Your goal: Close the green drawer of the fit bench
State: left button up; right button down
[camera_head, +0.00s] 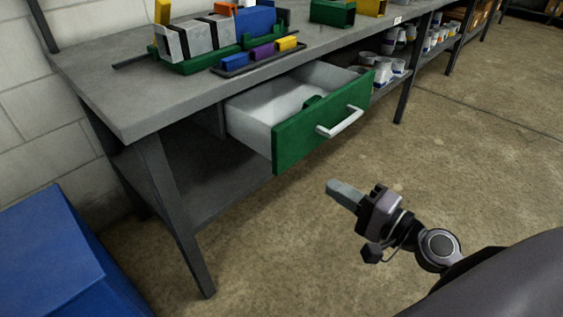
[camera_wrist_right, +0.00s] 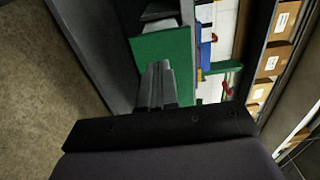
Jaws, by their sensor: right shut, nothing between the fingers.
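The drawer with the green front (camera_head: 318,128) stands pulled out from under the grey fit bench (camera_head: 112,100). Its pale grey box is open at the top, and a green item lies inside near the front. A light bar handle (camera_head: 341,122) is on the green front. My right gripper (camera_head: 331,186) is shut and empty, in front of the drawer and apart from it, its fingers towards the bench. In the right wrist view its fingers (camera_wrist_right: 158,72) show before the green front (camera_wrist_right: 162,50). My left gripper is not in view.
A blue box (camera_head: 62,258) stands on the floor at the lower left. Coloured blocks and a green tray (camera_head: 215,62) are on the bench top. Cups (camera_head: 385,70) stand on a lower shelf behind the drawer. The concrete floor at right is clear.

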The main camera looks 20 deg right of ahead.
aim_at(278, 154)
jog(key=p+x, duration=0.3)
jog(key=x, duration=0.8)
jog(key=shift+w+a+r, duration=0.1)
jog(key=shift+w, duration=0.2)
jog(key=shift+w+a+p, duration=0.3)
jog(key=shift+w+p, duration=0.05)
jog(key=shift+w, duration=0.25)
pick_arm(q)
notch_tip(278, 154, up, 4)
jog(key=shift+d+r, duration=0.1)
pick_arm(e)
jog(key=shift+w, duration=0.1)
